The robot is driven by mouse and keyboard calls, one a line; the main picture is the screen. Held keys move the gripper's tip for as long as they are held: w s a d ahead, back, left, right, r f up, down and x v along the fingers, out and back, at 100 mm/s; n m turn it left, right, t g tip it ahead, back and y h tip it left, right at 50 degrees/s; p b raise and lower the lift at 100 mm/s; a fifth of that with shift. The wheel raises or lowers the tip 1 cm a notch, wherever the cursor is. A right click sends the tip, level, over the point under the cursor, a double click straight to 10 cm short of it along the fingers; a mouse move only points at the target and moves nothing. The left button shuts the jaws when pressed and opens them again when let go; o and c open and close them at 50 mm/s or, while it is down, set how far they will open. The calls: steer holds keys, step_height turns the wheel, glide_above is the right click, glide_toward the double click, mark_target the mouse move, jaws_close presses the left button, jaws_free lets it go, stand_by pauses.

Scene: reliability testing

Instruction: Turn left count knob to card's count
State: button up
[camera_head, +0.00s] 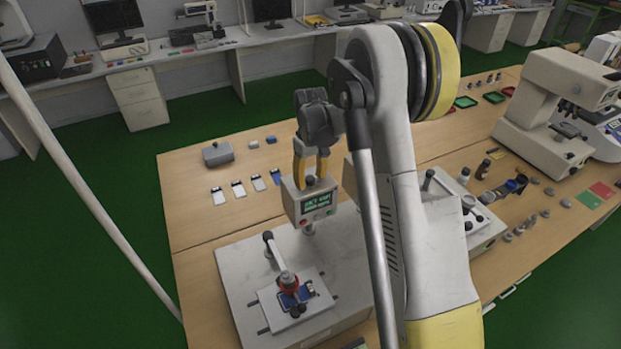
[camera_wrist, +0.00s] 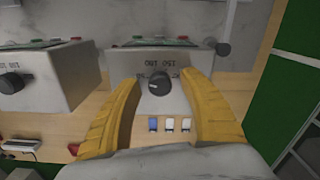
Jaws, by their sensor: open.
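The left count knob (camera_wrist: 160,83) is a dark round knob on the sloped face of a light grey control box (camera_wrist: 190,102), with printed numbers such as 150 and 180 around it, upside down in the wrist view. A light mark shows on the knob; its exact setting is unclear. My gripper (camera_wrist: 168,108) is open, its yellow fingers on either side of the knob with gaps. In the head view my gripper (camera_head: 311,172) points down at the box (camera_head: 293,209), which has a green-lit display. Several small cards (camera_head: 238,189) lie on the table; their writing is unreadable.
A second box (camera_wrist: 68,72) with a similar knob (camera_wrist: 12,83) stands to the left in the wrist view. The left tester (camera_head: 235,280) has a lever and a plate with a blue item. A grey case (camera_head: 217,153) and a microscope (camera_head: 560,110) stand on the table.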

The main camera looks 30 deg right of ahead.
jaws_close()
steer(key=m+b, duration=0.3)
steer(key=m, duration=0.1)
steer(key=shift+f+m, duration=0.1)
steer(key=shift+m, duration=0.3)
steer(key=shift+m+b, duration=1.35)
steer(key=shift+m, duration=1.15)
jaws_free()
